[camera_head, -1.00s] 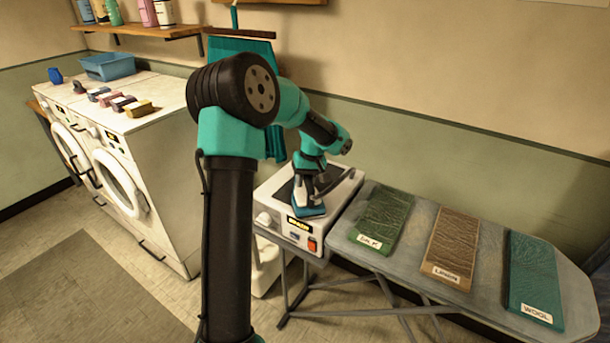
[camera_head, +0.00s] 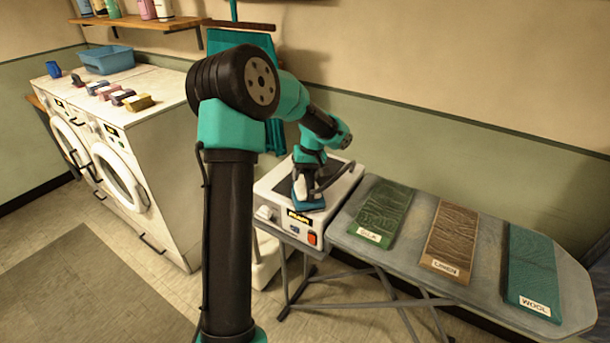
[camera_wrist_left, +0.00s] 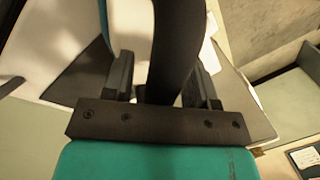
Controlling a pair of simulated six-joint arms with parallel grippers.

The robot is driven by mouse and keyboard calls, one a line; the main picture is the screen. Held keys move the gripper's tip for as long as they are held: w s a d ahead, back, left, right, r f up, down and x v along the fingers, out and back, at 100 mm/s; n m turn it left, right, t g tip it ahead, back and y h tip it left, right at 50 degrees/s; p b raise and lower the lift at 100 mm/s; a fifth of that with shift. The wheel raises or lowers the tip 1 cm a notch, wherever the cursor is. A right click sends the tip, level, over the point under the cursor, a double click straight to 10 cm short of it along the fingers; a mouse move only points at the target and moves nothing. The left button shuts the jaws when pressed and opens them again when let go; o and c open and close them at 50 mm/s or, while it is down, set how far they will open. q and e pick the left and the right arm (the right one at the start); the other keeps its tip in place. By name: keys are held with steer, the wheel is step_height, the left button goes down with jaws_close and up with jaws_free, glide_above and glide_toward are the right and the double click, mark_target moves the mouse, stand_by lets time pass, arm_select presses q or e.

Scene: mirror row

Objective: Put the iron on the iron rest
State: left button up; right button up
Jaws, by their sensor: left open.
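The iron (camera_head: 311,206) has a teal base and a dark handle. It sits on the dark top plate of the white iron rest (camera_head: 272,216), a box with a label and a red switch. My left gripper (camera_head: 308,176) is down at the iron, partly hiding it. In the left wrist view the gripper (camera_wrist_left: 163,85) is open, with a finger on each side of the dark handle (camera_wrist_left: 176,40). Gaps show beside the handle, and I cannot tell whether either finger touches it. My right gripper is not in view.
The ironing board (camera_head: 410,232) stands right of the rest, with green, brown and teal cloth pads labelled silk, linen and wool (camera_head: 532,268). White washers (camera_head: 150,160) at left carry small blocks and a blue basket (camera_head: 106,60). My left arm hides part of the floor.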

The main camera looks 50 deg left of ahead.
arm_select(q)
step_height(320, 180, up, 12)
steer(key=w+d, duration=0.1)
steer(key=w, duration=0.1)
stand_by(0.4)
steer(key=shift+d, duration=0.1)
